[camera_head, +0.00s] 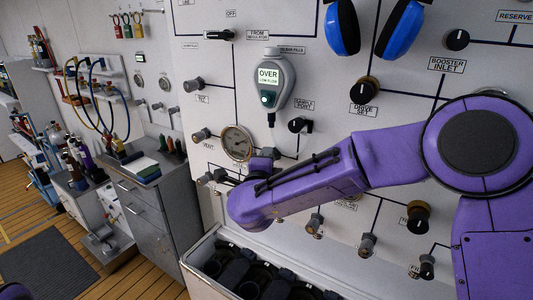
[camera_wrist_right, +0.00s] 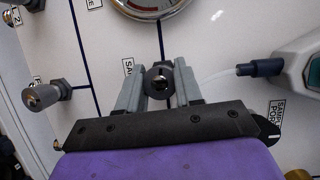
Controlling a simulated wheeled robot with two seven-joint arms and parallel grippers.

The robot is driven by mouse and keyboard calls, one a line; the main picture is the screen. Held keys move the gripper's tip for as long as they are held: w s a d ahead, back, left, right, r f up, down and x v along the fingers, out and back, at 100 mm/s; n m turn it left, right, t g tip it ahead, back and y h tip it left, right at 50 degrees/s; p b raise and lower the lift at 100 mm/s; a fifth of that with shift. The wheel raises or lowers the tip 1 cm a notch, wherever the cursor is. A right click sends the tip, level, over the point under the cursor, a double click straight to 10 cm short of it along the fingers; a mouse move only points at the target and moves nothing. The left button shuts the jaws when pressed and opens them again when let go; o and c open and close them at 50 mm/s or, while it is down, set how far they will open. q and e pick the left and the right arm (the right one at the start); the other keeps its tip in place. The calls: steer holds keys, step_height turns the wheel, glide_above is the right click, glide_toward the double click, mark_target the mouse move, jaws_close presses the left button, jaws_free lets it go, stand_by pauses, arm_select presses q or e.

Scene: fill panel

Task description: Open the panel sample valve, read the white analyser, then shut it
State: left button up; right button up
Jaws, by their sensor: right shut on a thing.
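The white analyser (camera_head: 275,80) hangs on the panel, its green screen reading "OVER" with smaller text that looks like "LOW FLOW". A part of it shows at the right edge of the wrist view (camera_wrist_right: 306,68). My right gripper (camera_wrist_right: 158,80) is shut on a dark round valve knob (camera_wrist_right: 158,83), one grey finger on each side. A label starting "SAM" is beside this knob, which appears to be the panel sample valve. In the head view my purple right forearm and wrist largely hide the knob and fingers. My left gripper is not in view.
A round gauge (camera_head: 237,142) is close by the right gripper. A sample port knob (camera_head: 297,124) and a vent knob (camera_head: 201,134) are near. Blue ear defenders (camera_head: 400,28) hang above the arm. An open crate (camera_head: 196,282) of dark items stands below.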

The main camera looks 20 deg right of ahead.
steer(key=shift+n+p, duration=0.3)
stand_by(0.4)
steer(key=o, duration=1)
steer(key=shift+s, duration=0.1)
steer(key=b+v, duration=0.4)
steer(key=v, duration=0.6)
steer(key=shift+s+a+r, duration=0.1)
steer(key=shift+s+r, duration=0.05)
